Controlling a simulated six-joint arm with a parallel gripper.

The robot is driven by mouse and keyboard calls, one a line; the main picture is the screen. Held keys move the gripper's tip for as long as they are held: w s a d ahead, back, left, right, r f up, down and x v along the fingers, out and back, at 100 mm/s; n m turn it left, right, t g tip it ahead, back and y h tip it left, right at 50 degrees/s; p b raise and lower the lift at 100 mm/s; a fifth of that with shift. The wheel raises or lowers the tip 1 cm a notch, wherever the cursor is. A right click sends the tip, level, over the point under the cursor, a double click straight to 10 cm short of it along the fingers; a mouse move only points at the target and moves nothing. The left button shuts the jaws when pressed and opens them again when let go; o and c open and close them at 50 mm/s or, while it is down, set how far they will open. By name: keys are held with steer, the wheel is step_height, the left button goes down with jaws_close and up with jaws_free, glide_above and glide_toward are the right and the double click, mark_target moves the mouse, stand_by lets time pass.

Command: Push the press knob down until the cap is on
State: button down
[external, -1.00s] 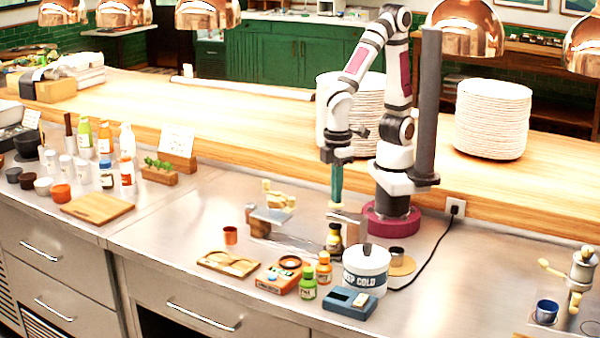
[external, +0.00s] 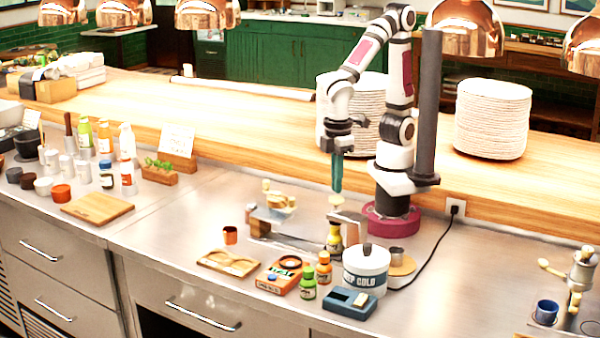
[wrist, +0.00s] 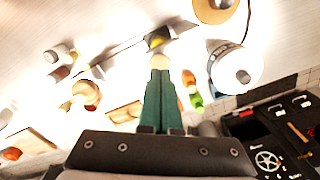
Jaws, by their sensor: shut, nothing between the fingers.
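My gripper (external: 337,188) is shut and empty, its teal fingers pointing straight down above the press. The pale press knob (external: 336,201) is right under the fingertips; I cannot tell whether they touch. In the wrist view the shut fingers (wrist: 160,74) reach toward the pale tip. The metal press arm (external: 348,216) is below the knob. A small dark bottle (external: 334,243) stands upright under the press arm, with yellow at its top; this yellow top (wrist: 157,41) also shows beyond the fingertips in the wrist view. The cap's exact seating is too small to tell.
A white lidded tub (external: 366,268), orange bottle (external: 324,270), green bottle (external: 308,284) and blue-grey box (external: 348,302) stand close in front. A wooden tray (external: 228,263) and copper cup (external: 230,235) are to the left.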

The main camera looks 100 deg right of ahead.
steer(key=shift+r, duration=2.55)
steer(key=shift+s+d, duration=0.1)
steer(key=shift+d, duration=0.25)
steer(key=s+d+f+m+y, duration=0.1)
steer(key=s+d+m, duration=0.7)
steer(key=shift+d+f+m+y, duration=0.15)
steer(key=shift+f+m+y, duration=0.15)
steer(key=shift+y, duration=0.1)
steer(key=c, duration=1.5)
jaws_free()
steer(key=shift+w+r, duration=0.1)
steer(key=shift+c, duration=0.2)
